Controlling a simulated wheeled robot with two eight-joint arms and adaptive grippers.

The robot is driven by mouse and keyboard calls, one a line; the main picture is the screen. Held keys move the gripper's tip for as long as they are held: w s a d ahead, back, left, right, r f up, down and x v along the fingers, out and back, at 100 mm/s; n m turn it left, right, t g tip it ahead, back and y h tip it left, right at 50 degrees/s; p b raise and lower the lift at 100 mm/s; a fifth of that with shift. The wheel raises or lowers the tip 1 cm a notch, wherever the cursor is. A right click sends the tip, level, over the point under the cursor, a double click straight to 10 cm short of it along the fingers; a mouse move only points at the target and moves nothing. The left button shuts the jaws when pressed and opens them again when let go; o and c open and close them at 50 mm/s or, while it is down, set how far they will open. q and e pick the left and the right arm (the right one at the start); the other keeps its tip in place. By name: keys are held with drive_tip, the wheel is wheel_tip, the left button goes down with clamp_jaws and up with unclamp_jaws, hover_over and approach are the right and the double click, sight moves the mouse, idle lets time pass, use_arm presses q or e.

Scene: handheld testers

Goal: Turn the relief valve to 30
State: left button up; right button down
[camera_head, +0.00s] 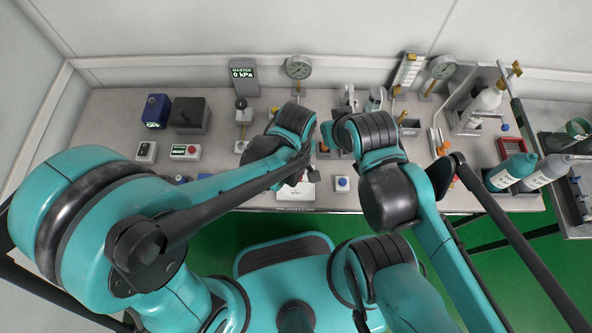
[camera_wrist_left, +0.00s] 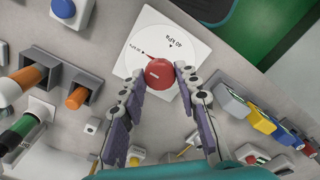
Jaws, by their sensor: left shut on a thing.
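The relief valve is a red round knob (camera_wrist_left: 159,74) with a white line on top. It sits on a white dial plate (camera_wrist_left: 200,45) with one label reading 40 kPa at the right and a smaller label at the left that I cannot read for certain. A red pointer extends from the knob toward the left label. My left gripper (camera_wrist_left: 160,72) is shut on the knob, one fingertip on each side. In the head view the plate (camera_head: 296,194) shows below the left gripper (camera_head: 306,168), which hides the knob. My right arm is raised at centre right; its fingers are hidden.
A blue button box (camera_head: 341,184) stands right of the dial. A display reading 0 kPa (camera_head: 243,76), gauges (camera_head: 298,67) and a flow tube (camera_head: 408,72) line the back. Bottles (camera_head: 510,172) stand at right. Coloured connectors (camera_wrist_left: 262,120) lie near the left gripper.

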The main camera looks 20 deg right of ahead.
sight(296, 175)
idle(0.5)
use_arm(q)
drive_tip(key=o, duration=1.2)
drive_tip(key=shift+c, duration=0.2)
wheel_tip(296, 175, up, 12)
drive_tip(key=shift+a, duration=0.1)
drive_tip(key=w+a+r+m+t, duration=0.1)
drive_tip(key=a+m+t, duration=0.1)
drive_tip(key=a, duration=1.1)
drive_tip(key=w+a+r+m+t, duration=0.1)
drive_tip(key=a+t, duration=0.4)
drive_tip(key=a, duration=0.9)
drive_tip(key=w+m, duration=0.1)
drive_tip(key=m, duration=0.1)
drive_tip(key=shift+r+m, duration=0.15)
drive_tip(key=shift+m, duration=0.15)
